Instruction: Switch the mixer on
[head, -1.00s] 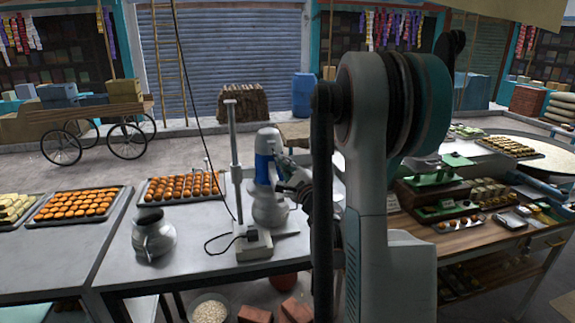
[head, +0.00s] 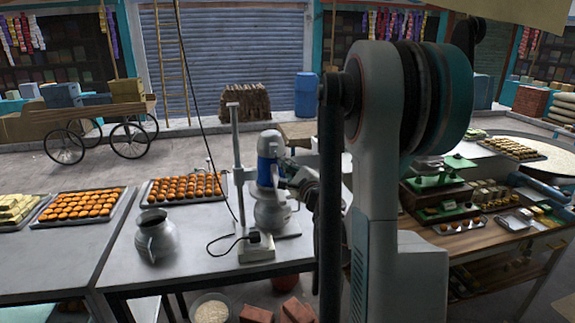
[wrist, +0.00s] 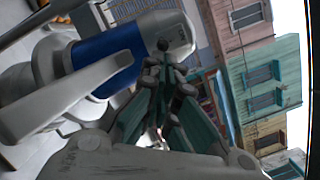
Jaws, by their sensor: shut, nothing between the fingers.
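The mixer (head: 267,146) has a blue and white motor head on a grey stand with a tall post (head: 236,140). A round metal pot (head: 271,212) sits below the head. A small white box (head: 258,246) with a black cable is at the stand's foot. My gripper (head: 286,168) is at the right side of the motor head, with its tips close to it; I cannot tell whether they touch. In the wrist view the shut fingers (wrist: 163,50) lie in front of the blue and white head (wrist: 110,52).
A metal jug (head: 155,236) stands on the table's left part. Trays of orange sweets (head: 185,188) lie behind it. A second table (head: 500,235) with scales and sweets is on the right. The table between the jug and the mixer is mostly clear.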

